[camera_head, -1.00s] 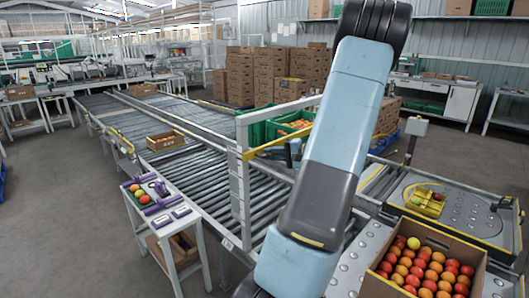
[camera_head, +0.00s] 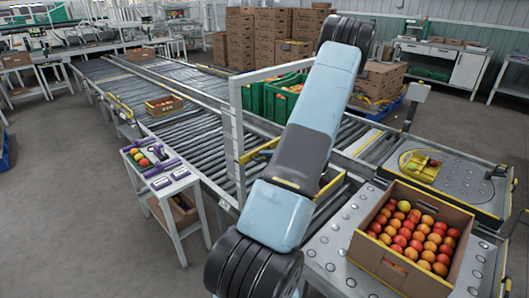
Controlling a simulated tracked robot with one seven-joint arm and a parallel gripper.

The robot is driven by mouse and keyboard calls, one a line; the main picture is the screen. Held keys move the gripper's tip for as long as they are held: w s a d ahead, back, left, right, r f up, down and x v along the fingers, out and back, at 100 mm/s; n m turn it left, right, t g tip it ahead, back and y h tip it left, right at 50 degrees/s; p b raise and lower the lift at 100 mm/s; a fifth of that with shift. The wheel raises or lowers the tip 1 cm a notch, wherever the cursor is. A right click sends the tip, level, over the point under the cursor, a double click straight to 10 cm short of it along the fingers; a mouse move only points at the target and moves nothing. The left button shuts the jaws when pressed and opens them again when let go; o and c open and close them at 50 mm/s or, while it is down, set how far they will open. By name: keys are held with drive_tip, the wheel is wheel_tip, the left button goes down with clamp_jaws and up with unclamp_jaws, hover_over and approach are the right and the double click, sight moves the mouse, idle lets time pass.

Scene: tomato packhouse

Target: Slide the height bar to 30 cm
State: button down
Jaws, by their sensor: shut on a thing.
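The height bar (camera_head: 258,156) is a yellow bar that crosses the roller conveyor at a pale upright frame (camera_head: 237,128). It sits about midway down the frame's left post. Its middle is hidden behind my pale blue and dark arm, and a yellow part shows again to the right of the arm. Light marked plates run down the left post, but their figures are too small to read. My gripper is hidden behind the arm, so its fingers and its contact with the bar do not show.
An open carton of tomatoes (camera_head: 365,248) stands on the table at right. A small white stand (camera_head: 189,183) with tomatoes and purple tools is left of the conveyor. A carton (camera_head: 164,113) sits on the rollers. Green crates (camera_head: 256,98) stand behind the frame.

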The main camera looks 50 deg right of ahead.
drive_tip(key=shift+d, duration=0.25)
drive_tip(key=c, duration=1.4)
unclamp_jaws()
drive_tip(key=shift+w+f, duration=0.1)
drive_tip(key=shift+o, duration=1.2)
drive_tip(key=shift+a, duration=0.15)
drive_tip(key=v, duration=1.3)
drive_tip(key=shift+s, duration=0.35)
